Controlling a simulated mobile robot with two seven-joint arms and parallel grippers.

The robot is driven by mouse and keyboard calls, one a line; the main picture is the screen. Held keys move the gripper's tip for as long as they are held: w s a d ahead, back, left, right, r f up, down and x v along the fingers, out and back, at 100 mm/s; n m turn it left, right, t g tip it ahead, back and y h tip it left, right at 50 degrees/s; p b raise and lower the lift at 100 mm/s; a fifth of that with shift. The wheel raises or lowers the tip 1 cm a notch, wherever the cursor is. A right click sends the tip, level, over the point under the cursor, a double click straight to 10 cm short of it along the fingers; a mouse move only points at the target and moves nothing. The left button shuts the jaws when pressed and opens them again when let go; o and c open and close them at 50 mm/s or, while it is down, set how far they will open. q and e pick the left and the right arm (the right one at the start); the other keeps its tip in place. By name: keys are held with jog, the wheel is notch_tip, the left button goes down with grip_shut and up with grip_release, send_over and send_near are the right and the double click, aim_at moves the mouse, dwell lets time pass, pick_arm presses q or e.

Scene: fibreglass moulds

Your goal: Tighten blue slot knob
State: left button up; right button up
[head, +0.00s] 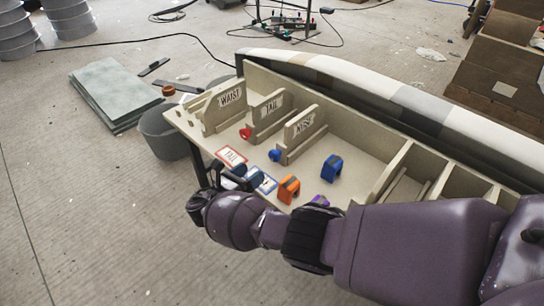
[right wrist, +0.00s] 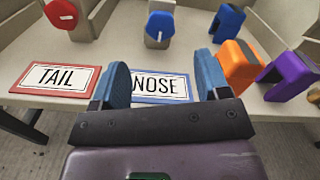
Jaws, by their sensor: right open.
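The blue slot knob (head: 274,155) is on the front end of the slot marked NOSE (head: 299,124). In the right wrist view the blue knob (right wrist: 159,25) is ahead of the fingers, near the top middle. My right gripper (head: 246,174) is open and empty, its blue-padded fingers (right wrist: 164,82) apart over the NOSE card (right wrist: 160,87). It is apart from the knob, on the near side of it. My left gripper is not in view.
A red knob (head: 245,133) is on the TAIL slot to the left. Blue (head: 332,167), orange (head: 288,189) and purple (head: 320,201) clamp-like pieces stand to the right. A TAIL card (right wrist: 57,77) lies at the bench's front edge. A grey bin (head: 160,135) stands left of the bench.

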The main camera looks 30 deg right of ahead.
aim_at(272, 157)
jog(key=x, duration=0.8)
jog(key=shift+d+f+b, duration=0.1)
jog(key=shift+f+b, duration=0.1)
jog(key=shift+b, duration=0.2)
jog(key=shift+w+d+r, duration=0.1)
jog(key=shift+w+d, duration=0.15)
jog(key=shift+d, duration=0.45)
jog(key=c, duration=0.9)
